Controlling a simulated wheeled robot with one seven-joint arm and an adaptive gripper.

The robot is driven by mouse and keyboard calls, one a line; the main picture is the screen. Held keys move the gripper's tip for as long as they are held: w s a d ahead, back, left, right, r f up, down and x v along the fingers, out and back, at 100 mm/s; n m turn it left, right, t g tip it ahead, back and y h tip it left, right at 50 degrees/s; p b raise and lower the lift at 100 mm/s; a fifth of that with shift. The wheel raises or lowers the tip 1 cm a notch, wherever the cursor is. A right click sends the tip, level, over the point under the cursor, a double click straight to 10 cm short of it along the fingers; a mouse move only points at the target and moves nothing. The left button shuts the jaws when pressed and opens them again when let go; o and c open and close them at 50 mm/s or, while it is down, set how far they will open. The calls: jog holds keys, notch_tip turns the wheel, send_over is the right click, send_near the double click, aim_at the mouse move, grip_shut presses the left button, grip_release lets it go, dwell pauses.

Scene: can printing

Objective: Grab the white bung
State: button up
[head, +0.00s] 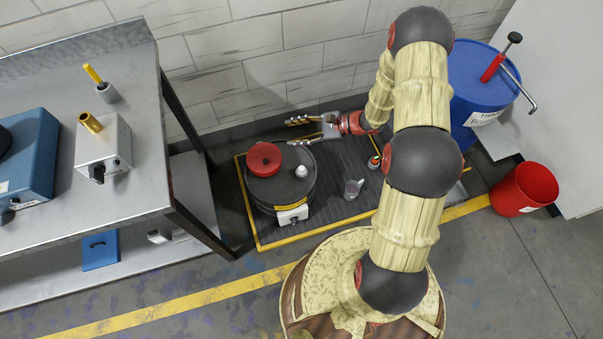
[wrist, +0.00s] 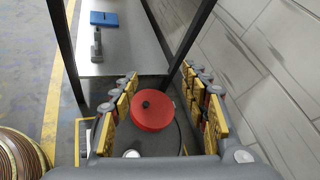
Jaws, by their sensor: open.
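The white bung (head: 301,171) is small and sits on top of a dark drum (head: 283,190), right of a round red lid-like piece (head: 264,160). My gripper (head: 290,132) is open and empty, above and behind the drum, near the wall, with its fingers pointing left. In the wrist view, the red piece (wrist: 152,112) shows between the spread fingers (wrist: 160,75). A white round thing, probably the bung (wrist: 131,153), shows low in that view, close to the gripper's base and apart from the fingertips.
A metal bench (head: 135,195) stands left of the drum, its leg close by. The drum stands on a dark mat with yellow edges (head: 262,245). A small grey cup (head: 353,188) is right of it. A blue drum (head: 470,95) and red bucket (head: 523,190) stand farther right. The brick wall is close behind.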

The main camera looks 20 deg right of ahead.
jog(key=d+f+m+t+h, duration=0.1)
jog(key=d+f+m+t, duration=0.15)
jog(key=f, duration=0.55)
jog(key=d+f+m+t, duration=0.1)
jog(key=d+f+m, duration=0.15)
jog(key=f, duration=0.45)
jog(key=m+t+h+b, duration=0.1)
jog(key=m+t+h, duration=0.15)
jog(key=m, duration=0.25)
send_near(303, 169)
jog(key=w+a, duration=0.2)
jog(key=w, duration=0.1)
jog(key=shift+w+a+f+g+h+b, duration=0.4)
jog(key=shift+w+h+b, duration=0.1)
jog(key=shift+w, duration=0.1)
jog(key=b+x, duration=0.2)
jog(key=x, duration=0.3)
jog(key=shift+s+a+f+b, duration=0.15)
jog(key=shift+f+b, duration=0.1)
jog(key=shift+b, duration=0.15)
jog(key=shift+w+a, duration=0.2)
jog(key=shift+w, duration=0.1)
jog(key=shift+c, duration=0.4)
grip_shut()
